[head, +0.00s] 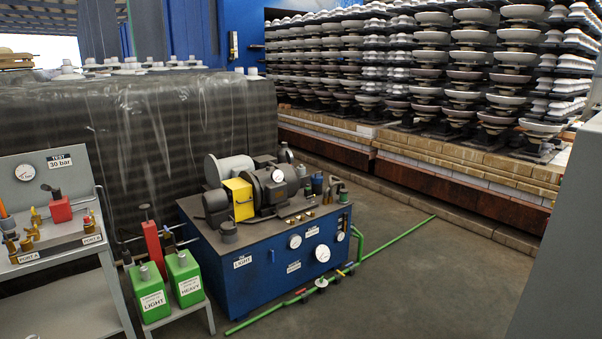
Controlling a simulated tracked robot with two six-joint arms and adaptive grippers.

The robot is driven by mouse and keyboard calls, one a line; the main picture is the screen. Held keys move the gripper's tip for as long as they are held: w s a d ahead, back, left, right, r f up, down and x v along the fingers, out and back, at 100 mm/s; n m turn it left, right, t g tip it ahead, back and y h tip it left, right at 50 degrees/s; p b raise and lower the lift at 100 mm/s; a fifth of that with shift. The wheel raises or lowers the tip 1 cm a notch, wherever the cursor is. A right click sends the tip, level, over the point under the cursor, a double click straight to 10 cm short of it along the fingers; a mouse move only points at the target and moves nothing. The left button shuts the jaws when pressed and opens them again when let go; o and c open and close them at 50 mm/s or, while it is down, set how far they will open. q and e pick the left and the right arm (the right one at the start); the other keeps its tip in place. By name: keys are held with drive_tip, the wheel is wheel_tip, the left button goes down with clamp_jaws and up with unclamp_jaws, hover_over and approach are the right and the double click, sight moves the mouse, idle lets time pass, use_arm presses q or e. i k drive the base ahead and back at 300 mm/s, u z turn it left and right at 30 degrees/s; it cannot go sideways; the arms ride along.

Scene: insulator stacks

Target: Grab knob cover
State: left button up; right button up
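I cannot make out for sure which part is the knob cover in the head view. A red block with a dark stem on top (60,208) stands on the grey test bench (70,285) at the left, beside brass fittings (28,236). Neither of my grippers is in view.
Two green canisters (153,298) stand on a low stand between bench and unit. A green pipe (395,240) runs along the floor. Wrapped pallets (130,120) and insulator stacks (465,95) stand behind. The floor at front right (430,295) is clear, with a grey panel (565,240) at the right edge.

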sight(300, 168)
drive_tip(key=z, duration=0.05)
drive_tip(key=k, duration=1)
drive_tip(key=z, duration=0.4)
drive_tip(key=i, duration=6.05)
drive_tip(key=z, duration=0.6)
